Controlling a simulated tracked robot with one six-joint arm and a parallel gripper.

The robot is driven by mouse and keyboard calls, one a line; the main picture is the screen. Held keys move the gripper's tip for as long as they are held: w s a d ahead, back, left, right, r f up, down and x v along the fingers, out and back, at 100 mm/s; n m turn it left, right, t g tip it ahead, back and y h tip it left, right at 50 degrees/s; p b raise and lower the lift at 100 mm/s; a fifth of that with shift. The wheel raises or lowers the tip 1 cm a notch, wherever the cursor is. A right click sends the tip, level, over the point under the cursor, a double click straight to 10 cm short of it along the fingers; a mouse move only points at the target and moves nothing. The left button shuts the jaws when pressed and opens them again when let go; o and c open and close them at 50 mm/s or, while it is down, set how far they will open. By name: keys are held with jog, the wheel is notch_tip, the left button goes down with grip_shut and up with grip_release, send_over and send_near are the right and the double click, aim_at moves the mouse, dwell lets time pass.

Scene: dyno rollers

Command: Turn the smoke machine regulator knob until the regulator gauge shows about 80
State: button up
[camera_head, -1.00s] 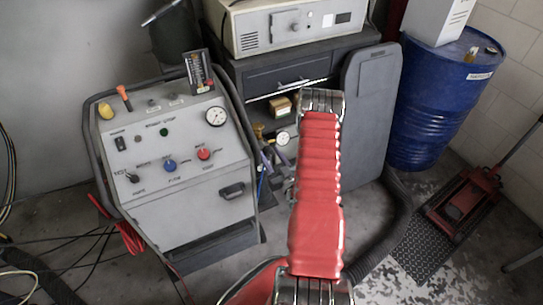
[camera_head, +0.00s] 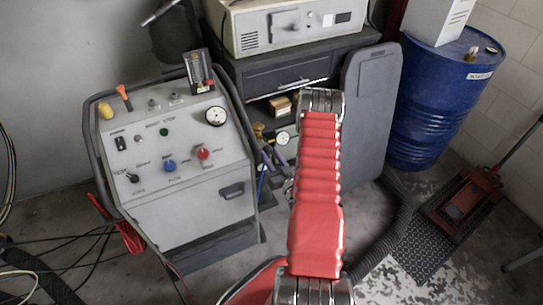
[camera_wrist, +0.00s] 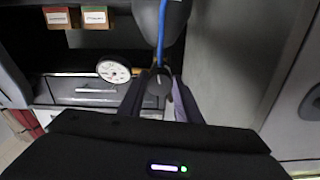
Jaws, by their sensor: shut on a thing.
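The regulator gauge (camera_wrist: 113,71) is a round white dial on the left in the wrist view. It also shows in the head view (camera_head: 283,138), just left of my red arm. Its needle and numbers are too small to read surely. The dark regulator knob (camera_wrist: 158,84) is right of the gauge in the wrist view, below a blue hose. My gripper (camera_wrist: 160,80) has one finger on each side of the knob and is shut on it. In the head view the knob is mostly hidden by my gripper and arm.
A grey control console (camera_head: 185,160) with knobs and its own gauge stands at left. A dark cabinet (camera_head: 290,75) bears a pale machine (camera_head: 300,25); small boxes (camera_wrist: 94,17) sit on its shelf. A blue drum (camera_head: 430,105) and red jack (camera_head: 465,195) are at right.

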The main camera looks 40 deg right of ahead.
jog(key=o, duration=1.1)
jog(key=shift+c, duration=0.2)
jog(key=shift+s, duration=0.1)
jog(key=v, duration=1.3)
jog(key=shift+s, duration=0.3)
jog(key=shift+a, duration=0.1)
